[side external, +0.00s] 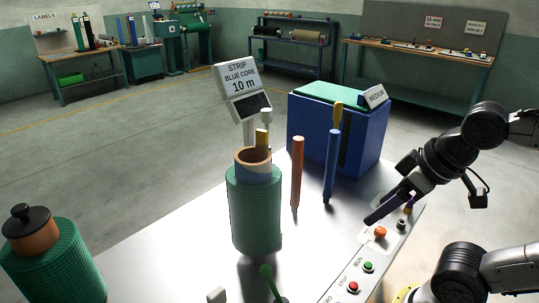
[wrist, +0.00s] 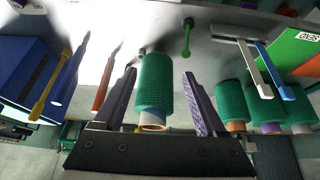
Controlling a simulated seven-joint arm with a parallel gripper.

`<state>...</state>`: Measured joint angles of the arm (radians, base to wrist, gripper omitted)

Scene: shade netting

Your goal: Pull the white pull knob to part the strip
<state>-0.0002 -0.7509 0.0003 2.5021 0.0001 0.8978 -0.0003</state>
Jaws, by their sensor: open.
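My gripper (wrist: 160,75) is open and empty. In the side view its dark fingers (side external: 372,218) point left above the table's right side, clear of the knob.
An orange rod (side external: 297,170) and a blue rod (side external: 331,165) stand between the roll and a blue bin (side external: 345,130). A button panel (side external: 362,265) lies along the right edge.

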